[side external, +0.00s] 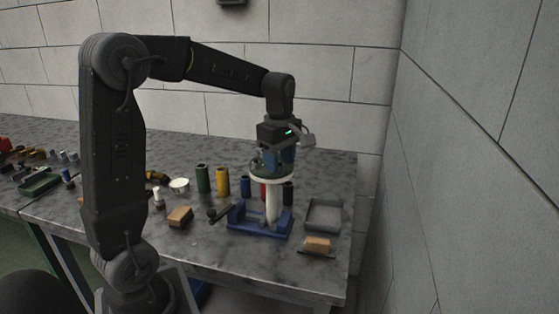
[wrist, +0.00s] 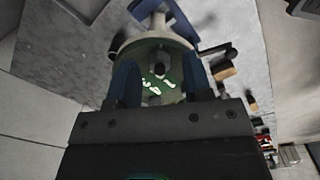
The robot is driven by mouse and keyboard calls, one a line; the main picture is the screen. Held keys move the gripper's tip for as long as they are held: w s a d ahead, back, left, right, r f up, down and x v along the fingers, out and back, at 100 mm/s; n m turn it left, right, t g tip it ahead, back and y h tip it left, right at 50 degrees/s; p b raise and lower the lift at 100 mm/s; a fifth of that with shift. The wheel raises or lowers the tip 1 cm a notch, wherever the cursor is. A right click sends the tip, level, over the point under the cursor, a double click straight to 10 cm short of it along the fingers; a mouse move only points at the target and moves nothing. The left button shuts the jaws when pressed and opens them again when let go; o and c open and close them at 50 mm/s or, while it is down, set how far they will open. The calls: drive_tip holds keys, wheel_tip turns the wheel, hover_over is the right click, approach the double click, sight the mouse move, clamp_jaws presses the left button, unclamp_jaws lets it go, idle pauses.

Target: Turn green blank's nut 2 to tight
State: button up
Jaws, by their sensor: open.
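The green blank (wrist: 172,58) lies on the white flange (side external: 272,181) at the top of a white upright pipe (side external: 273,205). In the side view only part of the green blank (side external: 259,168) shows below my gripper (side external: 273,163). In the wrist view my gripper (wrist: 159,84) points down at the blank, with a blue finger on each side of it and a gap between them. The jaws are open and hold nothing. A dark round part and several pale marks show on the blank. I cannot tell which nut is nut 2.
The pipe stands in a blue base (side external: 246,226) on the grey table. Green (side external: 203,179) and yellow (side external: 222,182) cylinders stand to the left. A grey tray (side external: 323,215) and a wooden-topped block (side external: 317,244) lie to the right. A dark-handled tool (side external: 219,213) lies left of the base.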

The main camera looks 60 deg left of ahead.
drive_tip(key=shift+f, duration=0.25)
clamp_jaws()
idle(0.3)
